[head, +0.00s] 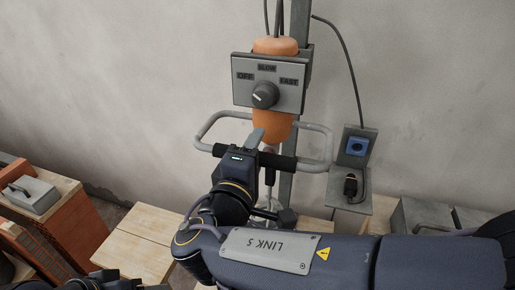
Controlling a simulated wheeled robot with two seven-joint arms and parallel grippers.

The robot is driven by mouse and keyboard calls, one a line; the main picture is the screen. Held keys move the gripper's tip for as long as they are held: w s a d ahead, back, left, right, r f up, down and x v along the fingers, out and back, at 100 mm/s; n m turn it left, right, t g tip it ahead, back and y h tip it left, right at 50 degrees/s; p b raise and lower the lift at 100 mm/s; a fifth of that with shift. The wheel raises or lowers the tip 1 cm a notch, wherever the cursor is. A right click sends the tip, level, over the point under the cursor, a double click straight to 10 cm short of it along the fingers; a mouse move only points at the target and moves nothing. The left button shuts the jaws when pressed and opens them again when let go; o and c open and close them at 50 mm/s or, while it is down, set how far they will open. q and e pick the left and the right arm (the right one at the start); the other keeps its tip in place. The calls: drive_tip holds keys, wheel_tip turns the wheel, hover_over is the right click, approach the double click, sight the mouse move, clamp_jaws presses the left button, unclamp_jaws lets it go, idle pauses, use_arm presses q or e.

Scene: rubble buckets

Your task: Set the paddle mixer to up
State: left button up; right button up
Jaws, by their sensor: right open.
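The paddle mixer (272,125) has an orange body on a grey upright, with a grey bar handle (318,130) with black grips. On its front is a grey switch plate (296,96) marked OFF, SLOW and FAST. The round dark knob (264,95) sits at its middle; its pale mark seems to point up and right, but is small. My right gripper (257,139) is open just below the plate, in front of the handle; whether it touches the handle is unclear. Dark parts at the bottom left edge may be my left arm; its jaws are not clear.
A socket with a blue face (356,146) and a black plug (351,185) are right of the mixer. Wooden boxes (140,235) and brick-coloured blocks (70,215) stand at the left. Cables hang above the mixer, against a plain wall.

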drive_tip(key=b+v, duration=0.1)
drive_tip(key=v, duration=0.6)
drive_tip(key=shift+r, duration=0.1)
